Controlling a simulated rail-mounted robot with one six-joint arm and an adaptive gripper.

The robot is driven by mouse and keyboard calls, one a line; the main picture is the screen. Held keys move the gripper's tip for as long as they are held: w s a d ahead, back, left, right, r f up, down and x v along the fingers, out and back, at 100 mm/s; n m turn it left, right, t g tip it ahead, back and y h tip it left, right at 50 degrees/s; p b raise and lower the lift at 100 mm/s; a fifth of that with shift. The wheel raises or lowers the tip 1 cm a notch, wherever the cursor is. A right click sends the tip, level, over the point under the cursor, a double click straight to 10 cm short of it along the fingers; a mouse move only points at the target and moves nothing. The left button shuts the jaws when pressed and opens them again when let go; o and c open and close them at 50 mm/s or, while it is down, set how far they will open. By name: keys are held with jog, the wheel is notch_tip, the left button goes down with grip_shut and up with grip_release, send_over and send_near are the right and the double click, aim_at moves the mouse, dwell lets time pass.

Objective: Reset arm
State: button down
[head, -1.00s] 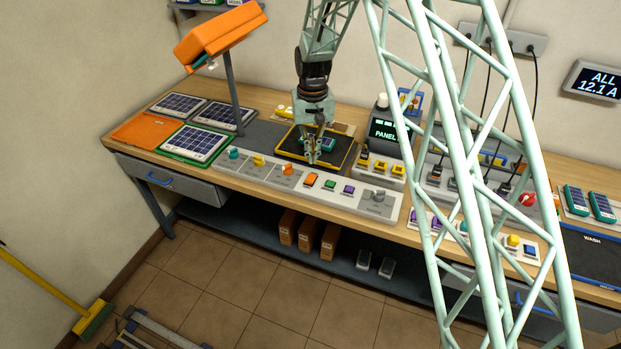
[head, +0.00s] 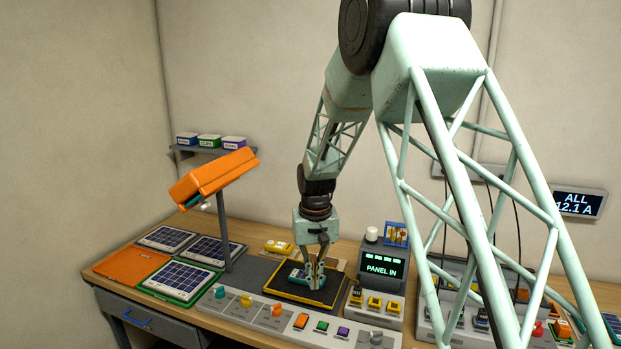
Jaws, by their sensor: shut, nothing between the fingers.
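My gripper (head: 316,284) points down over the black tray with a yellow rim (head: 327,303) on the bench. Its fingers are shut with nothing between them. A small teal-edged panel or pack (head: 298,276) lies on the tray, just behind and beside the fingertips, partly hidden by them. I cannot tell whether the fingers touch it. My arm reaches down from the upper middle, and its lattice links cover much of the right side.
A screen (head: 382,268) reading "PANEL IN" stands right of the tray. An orange lamp-like head (head: 213,177) on a post stands to the left. Solar panels (head: 179,279) and an orange mat (head: 132,265) lie at left. A control strip (head: 290,318) runs along the front edge.

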jog(key=s+d+r+t+b, duration=0.1)
jog(key=s+d+r, duration=0.3)
jog(key=s+r, duration=0.3)
jog(key=s+d+r+b, duration=0.2)
jog(key=s+d+r, duration=0.2)
jog(key=s+r, duration=0.3)
jog(key=s+d+r+t+b, duration=0.1)
jog(key=s+d+r, duration=0.3)
jog(key=s+r, duration=0.3)
jog(key=s+d+m+b, duration=0.1)
jog(key=s+d, duration=0.3)
jog(key=s, duration=1.1)
jog(key=s+d+t+b, duration=0.1)
jog(key=s+d+b, duration=0.2)
jog(key=s, duration=1.3)
jog(key=shift+d+r+m+t, duration=0.15)
jog(key=shift+d+m+t, duration=0.15)
jog(key=shift+d+m, duration=0.15)
